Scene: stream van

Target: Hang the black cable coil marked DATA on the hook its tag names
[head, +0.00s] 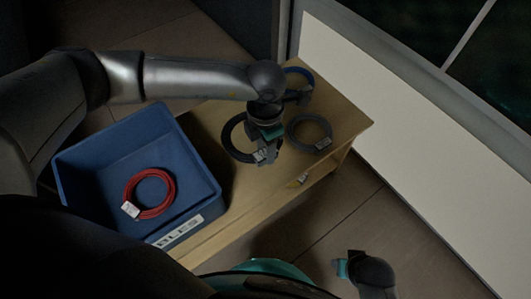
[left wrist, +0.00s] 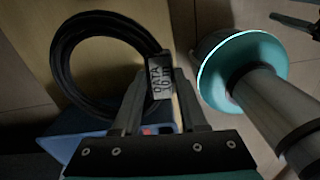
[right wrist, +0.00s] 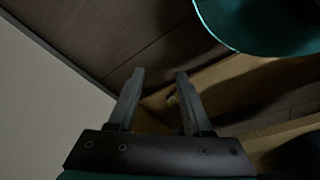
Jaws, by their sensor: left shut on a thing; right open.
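The black cable coil (head: 228,137) is by the table top under my left arm. It also shows in the left wrist view (left wrist: 62,65). Its white tag (left wrist: 160,76) carries a line that reads as DATA, seen turned over; the second line is not clear to me. My left gripper (head: 264,160) is shut on the coil at its tag side, with the fingers (left wrist: 152,82) around that edge. Whether the coil touches the table is not clear. My right gripper (head: 342,268) is open and empty, away from the table; its fingers show in the right wrist view (right wrist: 158,75). No hook is recognisable.
A blue crate (head: 84,151) at the left holds a red coil (head: 170,190) with a white tag. A dark grey coil (head: 291,139) and a blue coil (head: 305,72) lie on the wooden table (head: 345,118). A pale wall (head: 400,125) stands at the right.

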